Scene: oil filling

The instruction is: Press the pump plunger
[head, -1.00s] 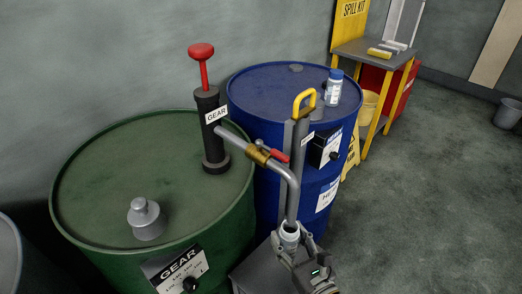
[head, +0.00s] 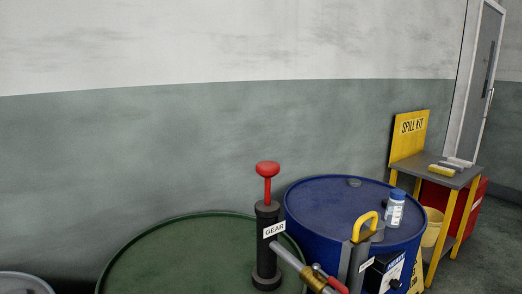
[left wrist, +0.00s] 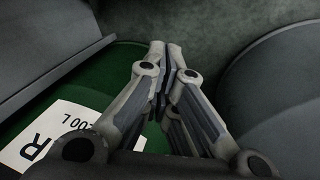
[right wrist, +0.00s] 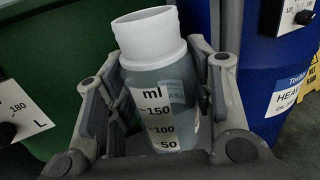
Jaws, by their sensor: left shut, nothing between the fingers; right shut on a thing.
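The pump (head: 267,248) stands upright on the green drum (head: 180,250), with its red plunger knob (head: 267,168) raised above the black body on a short red rod. Its "GEAR" label faces me, and its spout (head: 288,259) runs down right past a brass valve with a red lever (head: 335,284). My left gripper (left wrist: 167,47) is shut and empty in the left wrist view, with green drum surface behind it. My right gripper (right wrist: 165,75) is shut on a clear measuring bottle (right wrist: 165,100) with a white open neck. Neither gripper shows in the head view.
A blue drum (head: 330,200) stands right of the pump, carrying a small white bottle (head: 395,208). A spill kit stand (head: 455,178) is at the right. Bare wall (head: 150,150) lies behind the drums.

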